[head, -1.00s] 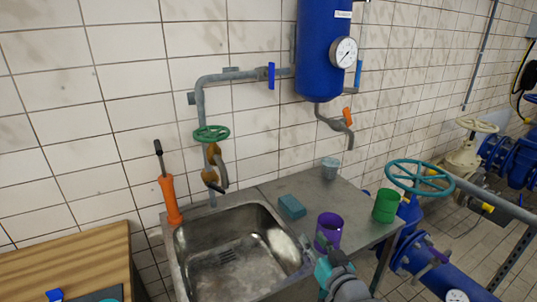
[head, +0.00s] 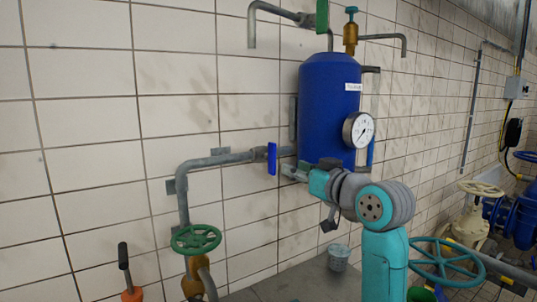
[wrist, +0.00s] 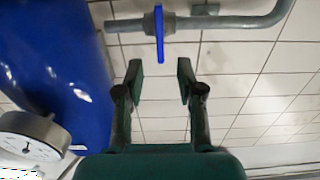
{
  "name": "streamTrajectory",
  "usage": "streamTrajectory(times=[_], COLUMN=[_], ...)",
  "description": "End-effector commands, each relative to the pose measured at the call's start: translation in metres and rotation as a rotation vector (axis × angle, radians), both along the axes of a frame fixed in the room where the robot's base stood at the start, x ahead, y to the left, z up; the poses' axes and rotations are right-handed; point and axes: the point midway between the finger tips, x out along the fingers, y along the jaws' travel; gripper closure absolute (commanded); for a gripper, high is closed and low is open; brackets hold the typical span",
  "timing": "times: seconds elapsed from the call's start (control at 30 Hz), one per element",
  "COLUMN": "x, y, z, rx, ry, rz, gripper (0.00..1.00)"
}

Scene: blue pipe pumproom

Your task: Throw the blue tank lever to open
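The blue lever (head: 271,158) hangs straight down from a valve on the grey pipe left of the blue tank (head: 327,110). It also shows in the wrist view (wrist: 159,35), where its lower end points at the gap between my fingers. My gripper (wrist: 160,70) is open and empty, one finger toward each side of the lever's line. I cannot tell how far the lever is from the fingertips. In the head view my gripper (head: 292,172) is just right of the lever, in front of the tank's lower part.
A round gauge (head: 358,130) sits on the tank's right side, with another blue handle (head: 370,152) beside it. A green handwheel (head: 196,239) is below left. A grey cup (head: 339,257) stands on the counter. A teal handwheel (head: 446,263) is lower right.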

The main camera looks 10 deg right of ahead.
Motion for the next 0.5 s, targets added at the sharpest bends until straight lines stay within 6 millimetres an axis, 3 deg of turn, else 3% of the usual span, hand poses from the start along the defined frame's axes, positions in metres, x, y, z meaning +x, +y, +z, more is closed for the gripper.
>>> streamTrajectory(times=[0.23, 0.5], x=[0.011, 0.055], y=[0.004, 0.019], z=[0.008, 0.008], rx=[-0.005, -0.006], ry=[-0.001, -0.001], rz=[0.005, 0.005], gripper=[0.62, 0.62])
